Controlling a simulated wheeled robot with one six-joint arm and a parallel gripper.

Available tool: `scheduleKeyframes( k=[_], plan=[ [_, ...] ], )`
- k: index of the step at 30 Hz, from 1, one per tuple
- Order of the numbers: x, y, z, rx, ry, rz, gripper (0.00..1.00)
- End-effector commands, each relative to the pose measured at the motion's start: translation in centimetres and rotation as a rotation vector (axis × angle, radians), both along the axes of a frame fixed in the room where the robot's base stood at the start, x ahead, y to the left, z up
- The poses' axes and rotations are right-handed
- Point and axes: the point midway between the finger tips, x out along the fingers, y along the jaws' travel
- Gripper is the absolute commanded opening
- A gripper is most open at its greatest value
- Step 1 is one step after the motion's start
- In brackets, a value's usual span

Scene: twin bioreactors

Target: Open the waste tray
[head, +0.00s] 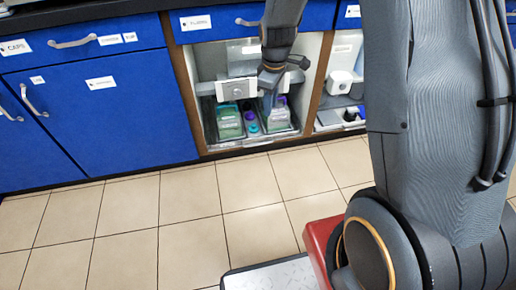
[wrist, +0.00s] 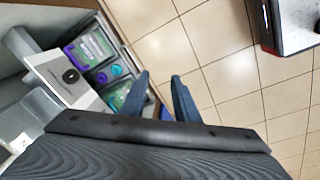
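A low tray (head: 264,139) sits on the floor of an open cabinet bay in the head view and holds bottles. It also shows in the wrist view (wrist: 102,77); no label on it is readable, so I cannot tell whether it is the waste tray. My gripper (head: 270,84) is in front of the bay, overlapping the panel's right part. In the wrist view its two fingers (wrist: 160,92) are apart with nothing between them.
Green-labelled bottles (head: 229,124) and small purple-capped bottles stand in the tray. A second bay (head: 343,80) with white equipment lies to the right. Blue cabinet doors (head: 100,115) are at the left. The tiled floor (head: 200,205) in front is clear.

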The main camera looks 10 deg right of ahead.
Motion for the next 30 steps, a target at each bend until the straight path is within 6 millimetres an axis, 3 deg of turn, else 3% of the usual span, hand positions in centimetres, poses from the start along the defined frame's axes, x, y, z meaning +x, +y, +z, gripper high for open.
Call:
scheduleKeyframes(
  k=[1,9,15,21,30],
  plan=[
    [1.8,0.0,-3.5,-0.005,-0.004,0.047,0.28],
    [9.3,-0.2,-16.1,-0.044,-0.036,0.327,0.28],
    [13.6,-0.3,-24.4,-0.074,-0.058,0.509,0.28],
    [15.8,-0.3,-28.7,-0.094,-0.072,0.615,0.28],
    [16.4,-0.3,-30.9,-0.098,-0.074,0.642,0.28]
  ],
)
